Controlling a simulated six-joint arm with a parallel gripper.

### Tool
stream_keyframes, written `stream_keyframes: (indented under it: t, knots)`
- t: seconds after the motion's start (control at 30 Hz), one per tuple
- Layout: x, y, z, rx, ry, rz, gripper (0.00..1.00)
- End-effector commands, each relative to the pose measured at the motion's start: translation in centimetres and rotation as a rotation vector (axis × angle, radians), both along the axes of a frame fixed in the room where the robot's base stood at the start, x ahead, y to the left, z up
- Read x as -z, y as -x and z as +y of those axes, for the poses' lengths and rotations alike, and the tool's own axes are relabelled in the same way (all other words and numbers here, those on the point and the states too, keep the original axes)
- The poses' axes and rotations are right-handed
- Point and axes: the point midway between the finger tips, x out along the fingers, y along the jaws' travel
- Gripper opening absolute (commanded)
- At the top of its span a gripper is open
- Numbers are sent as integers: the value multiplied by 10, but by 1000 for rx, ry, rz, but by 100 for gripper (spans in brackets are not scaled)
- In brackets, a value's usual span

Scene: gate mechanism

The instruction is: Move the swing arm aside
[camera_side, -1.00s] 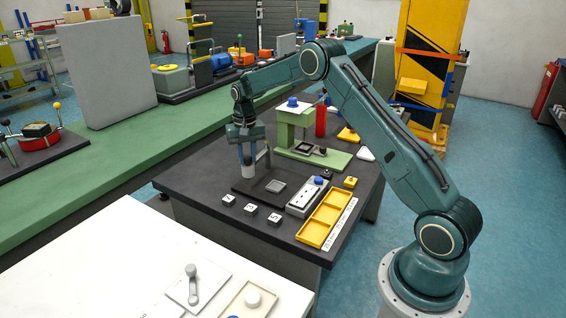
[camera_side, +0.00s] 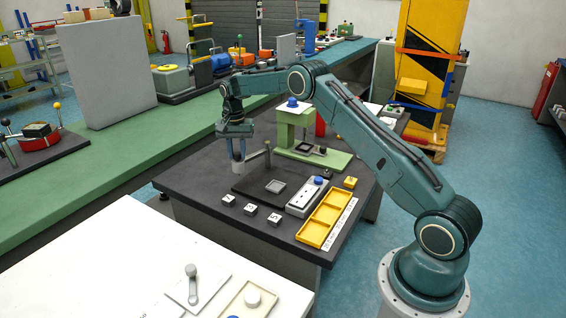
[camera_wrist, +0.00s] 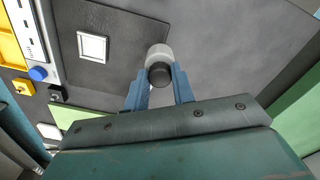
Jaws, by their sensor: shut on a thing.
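My gripper (camera_side: 237,154) is low over the left part of the dark table. In the wrist view, its blue fingers (camera_wrist: 159,82) are on both sides of a light grey round post with a dark top (camera_wrist: 159,70), and it is shut on this post. The post's grey lower end (camera_side: 238,168) shows below the fingers in the side view. A dark plate with a light grey square pad (camera_side: 275,186) lies to the right of the gripper; the pad is uncovered and also shows in the wrist view (camera_wrist: 93,47). I cannot make out the whole swing arm.
A thin upright post (camera_side: 267,155) stands right of the gripper. A green stand with a blue button (camera_side: 292,103) is behind it.

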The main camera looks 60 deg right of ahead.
Motion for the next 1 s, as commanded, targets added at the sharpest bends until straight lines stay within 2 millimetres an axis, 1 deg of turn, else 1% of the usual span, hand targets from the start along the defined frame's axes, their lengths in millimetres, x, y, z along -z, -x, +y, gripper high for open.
stream_keyframes:
  t: [0.03,0.13,0.17,0.2,0.23,0.27,0.67,0.87,1.0]
  knots:
    - [-1,-3,-1,1,4,-13,0]
    - [-1,-3,-1,1,5,-14,0]
    - [-1,-3,-1,1,5,-15,31]
    - [-1,-3,-1,1,5,-14,39]
    - [-1,-3,-1,0,5,-14,44]
    - [-1,-3,-1,0,4,-13,47]
    - [-3,-2,-1,-1,2,-8,47]
    - [-18,-2,-1,-1,3,-10,47]
    - [-36,-2,-1,-1,4,-11,47]
